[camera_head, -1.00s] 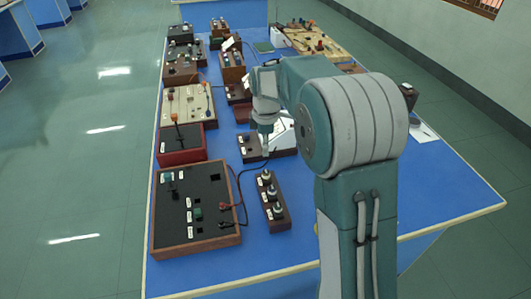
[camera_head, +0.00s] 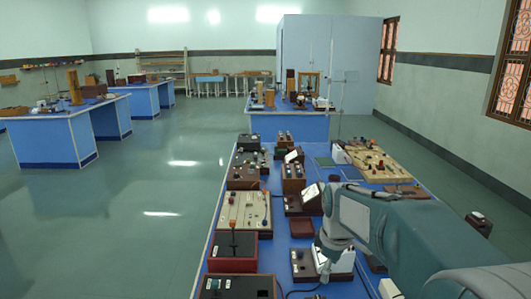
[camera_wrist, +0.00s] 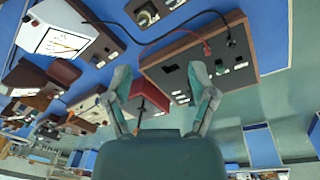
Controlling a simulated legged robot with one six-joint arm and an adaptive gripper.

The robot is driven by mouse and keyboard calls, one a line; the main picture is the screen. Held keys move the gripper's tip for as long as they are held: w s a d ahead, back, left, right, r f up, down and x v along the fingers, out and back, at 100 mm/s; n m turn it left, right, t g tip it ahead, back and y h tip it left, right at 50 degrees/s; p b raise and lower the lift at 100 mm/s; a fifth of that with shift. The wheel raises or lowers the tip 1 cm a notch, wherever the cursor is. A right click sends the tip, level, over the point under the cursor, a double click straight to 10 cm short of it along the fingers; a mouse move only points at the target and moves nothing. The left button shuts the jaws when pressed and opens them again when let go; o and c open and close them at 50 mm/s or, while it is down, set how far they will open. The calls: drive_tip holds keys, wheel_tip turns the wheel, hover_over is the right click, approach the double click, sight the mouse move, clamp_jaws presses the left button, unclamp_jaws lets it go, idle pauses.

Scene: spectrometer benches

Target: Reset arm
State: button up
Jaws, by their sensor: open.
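My gripper (camera_wrist: 161,78) is open in the wrist view, its two fingers spread apart with nothing between them. Beyond the fingers, the wrist view shows a black-topped wooden box (camera_wrist: 190,68) with sockets and a red lead, and a smaller red box (camera_wrist: 145,100). In the head view my arm reaches in from the lower right over the blue bench (camera_head: 284,238). Its wrist hangs above a dark instrument with a white face (camera_head: 340,262); the fingertips are hard to make out there.
Several boxes line the bench's left side, including a red box (camera_head: 233,250) and a cream board (camera_head: 250,210). A pegged wooden board (camera_head: 378,163) lies at the back right. Other blue benches (camera_head: 45,140) stand across the room. The floor (camera_head: 150,210) at left is clear.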

drive_tip(key=s+r+m+t, duration=0.2)
drive_tip(key=s+m, duration=0.3)
drive_tip(key=s, duration=0.6)
drive_tip(key=s+r+m+t, duration=0.2)
drive_tip(key=s+m, duration=0.4)
drive_tip(key=s, duration=0.6)
drive_tip(key=shift+m, duration=0.3)
